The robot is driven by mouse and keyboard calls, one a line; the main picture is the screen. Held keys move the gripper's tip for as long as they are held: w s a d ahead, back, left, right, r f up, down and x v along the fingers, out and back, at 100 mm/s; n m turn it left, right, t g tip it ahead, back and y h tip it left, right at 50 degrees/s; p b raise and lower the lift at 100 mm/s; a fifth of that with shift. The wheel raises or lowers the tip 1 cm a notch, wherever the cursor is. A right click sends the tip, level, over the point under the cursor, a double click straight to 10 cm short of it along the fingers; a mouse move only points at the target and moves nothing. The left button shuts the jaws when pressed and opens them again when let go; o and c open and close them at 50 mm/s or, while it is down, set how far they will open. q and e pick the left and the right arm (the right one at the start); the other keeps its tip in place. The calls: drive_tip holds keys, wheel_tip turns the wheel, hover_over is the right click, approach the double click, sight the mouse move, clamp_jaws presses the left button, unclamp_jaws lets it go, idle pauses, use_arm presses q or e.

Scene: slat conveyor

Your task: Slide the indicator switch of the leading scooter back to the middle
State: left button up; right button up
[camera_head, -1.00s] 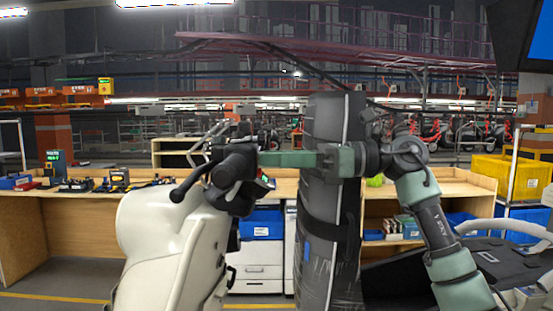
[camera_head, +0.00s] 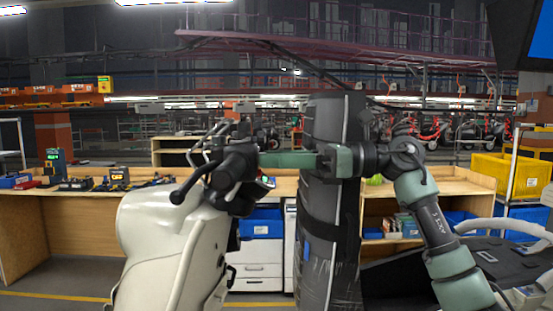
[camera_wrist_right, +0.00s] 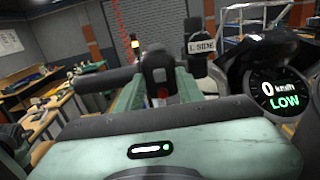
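The leading scooter (camera_head: 165,240) is cream, with a black handlebar grip (camera_head: 190,185) and a dark switch housing (camera_head: 236,163) in the head view. My right gripper (camera_head: 262,159) reaches in from the right, its green end close to that housing. Contact is unclear. In the right wrist view its green body fills the bottom, and a black part with a red mark (camera_wrist_right: 160,75) stands beyond it. The lit dash (camera_wrist_right: 282,94) at right reads 0 km/h and LOW. The indicator switch's position is too small or hidden to tell. My left gripper is out of view.
A black wrapped column (camera_head: 328,220) stands directly behind my right gripper. Wooden workbenches (camera_head: 25,225) with tools stand behind the scooter. A yellow bin (camera_head: 510,177) is at the right. More scooters (camera_head: 480,133) stand far back.

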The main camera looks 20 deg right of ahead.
drive_tip(key=b+v, duration=0.2)
drive_tip(key=v, duration=0.5)
drive_tip(key=shift+d+b, duration=0.3)
drive_tip(key=shift+d, duration=0.1)
drive_tip(key=shift+s+f, duration=0.1)
drive_tip(key=shift+s, duration=0.05)
